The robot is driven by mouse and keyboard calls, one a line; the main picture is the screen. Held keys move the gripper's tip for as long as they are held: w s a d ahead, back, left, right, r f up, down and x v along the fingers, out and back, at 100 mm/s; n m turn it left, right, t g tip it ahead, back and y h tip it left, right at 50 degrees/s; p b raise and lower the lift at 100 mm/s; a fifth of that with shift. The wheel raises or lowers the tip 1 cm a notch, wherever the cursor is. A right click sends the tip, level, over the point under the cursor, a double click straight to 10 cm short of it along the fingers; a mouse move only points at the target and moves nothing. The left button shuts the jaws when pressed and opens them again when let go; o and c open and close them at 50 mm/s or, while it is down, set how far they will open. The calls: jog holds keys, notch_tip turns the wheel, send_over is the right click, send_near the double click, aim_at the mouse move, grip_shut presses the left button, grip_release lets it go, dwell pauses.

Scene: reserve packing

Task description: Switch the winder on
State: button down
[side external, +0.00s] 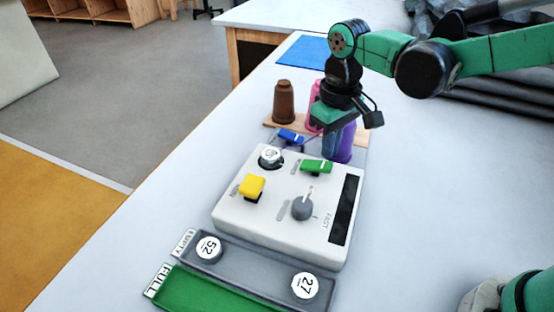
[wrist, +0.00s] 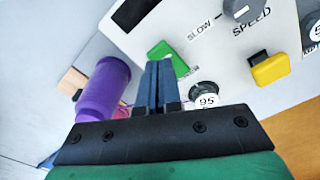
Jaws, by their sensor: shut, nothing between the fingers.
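The winder is a white box (side external: 235,212) on the table, seen at an angle. On top are a yellow switch (side external: 252,185), a green lever (side external: 316,166) and a grey speed knob (side external: 302,208). The yellow switch also shows at the right of the wrist view (wrist: 270,69). My gripper (wrist: 157,63) is shut and empty, its blue fingers together. In the wrist view its tips overlap the green lever (wrist: 163,50); I cannot tell whether they touch. A numbered bobbin (side external: 270,155) sits at the winder's back left. The small label by the yellow switch is hard to read.
A purple spool (wrist: 103,92) stands close beside my fingers. Brown (side external: 284,100) and pink (side external: 315,95) spools stand on a wooden strip behind the winder. A grey tray (side external: 255,268) with two bobbins and a green tray (side external: 195,291) lie in front.

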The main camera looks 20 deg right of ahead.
aim_at(328, 165)
jog(key=shift+f, duration=1.4)
dwell(0.8)
jog(key=shift+r, duration=3.5)
jog(key=shift+d+r, duration=0.1)
jog(key=s+d+m+t, duration=0.3)
jog(key=s+d+t, duration=0.4)
jog(key=d, duration=0.3)
jog(key=shift+s, duration=0.25)
